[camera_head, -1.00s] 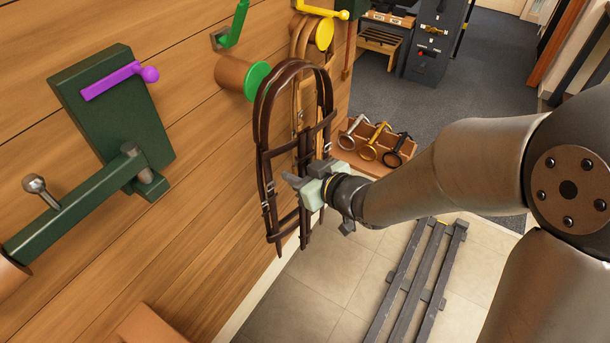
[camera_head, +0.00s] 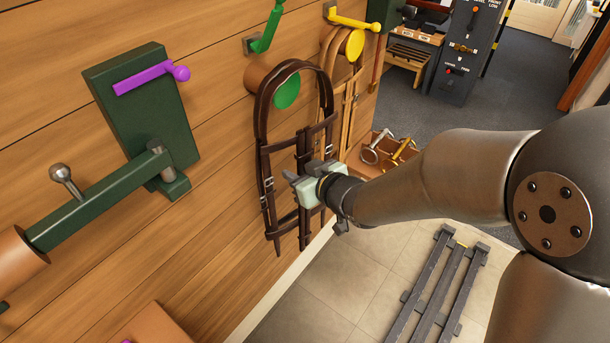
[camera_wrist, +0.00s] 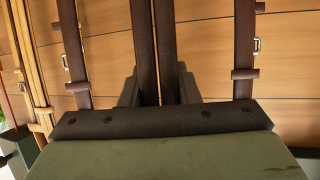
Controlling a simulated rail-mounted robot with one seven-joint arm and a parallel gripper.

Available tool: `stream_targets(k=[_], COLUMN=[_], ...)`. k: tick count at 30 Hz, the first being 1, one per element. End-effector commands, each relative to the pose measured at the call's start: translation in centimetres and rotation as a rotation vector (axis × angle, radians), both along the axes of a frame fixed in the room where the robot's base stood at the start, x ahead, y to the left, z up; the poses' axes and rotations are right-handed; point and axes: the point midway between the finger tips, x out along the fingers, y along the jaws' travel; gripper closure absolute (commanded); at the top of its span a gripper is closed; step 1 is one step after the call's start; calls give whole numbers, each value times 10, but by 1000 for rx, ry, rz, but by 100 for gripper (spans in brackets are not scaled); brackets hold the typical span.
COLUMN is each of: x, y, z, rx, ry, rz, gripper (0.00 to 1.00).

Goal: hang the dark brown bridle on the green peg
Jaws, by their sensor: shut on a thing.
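The dark brown bridle (camera_head: 262,118) hangs upright from my gripper (camera_head: 296,183), which is shut on its straps. Its straps also show between the jaws in the wrist view (camera_wrist: 145,50). The green-faced round peg (camera_head: 287,91) sticks out from the wooden wall and shows through the bridle's top loop in the head view. The loop's crown is a little above the peg in the picture. I cannot tell whether the loop is around the peg or only in front of it. My gripper is below and right of the peg.
A yellow-faced peg (camera_head: 355,45) with a tan bridle (camera_head: 349,90) is just right. A green hook (camera_head: 268,30) is above the green peg. A dark green bracket (camera_head: 145,105) with a purple hook stands left. A wooden box of bits (camera_head: 368,150) and a grey rack (camera_head: 440,285) are right.

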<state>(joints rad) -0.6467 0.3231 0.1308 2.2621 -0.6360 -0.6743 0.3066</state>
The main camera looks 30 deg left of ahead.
Motion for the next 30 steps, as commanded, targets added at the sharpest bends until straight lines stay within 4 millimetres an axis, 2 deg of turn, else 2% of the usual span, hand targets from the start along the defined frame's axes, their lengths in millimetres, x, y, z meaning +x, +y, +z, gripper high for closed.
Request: stream_targets(k=[20, 30], x=[4, 5], y=[40, 50], z=[-1, -15], rx=[2, 1], ry=[-1, 0], rz=[0, 1], gripper=[100, 100])
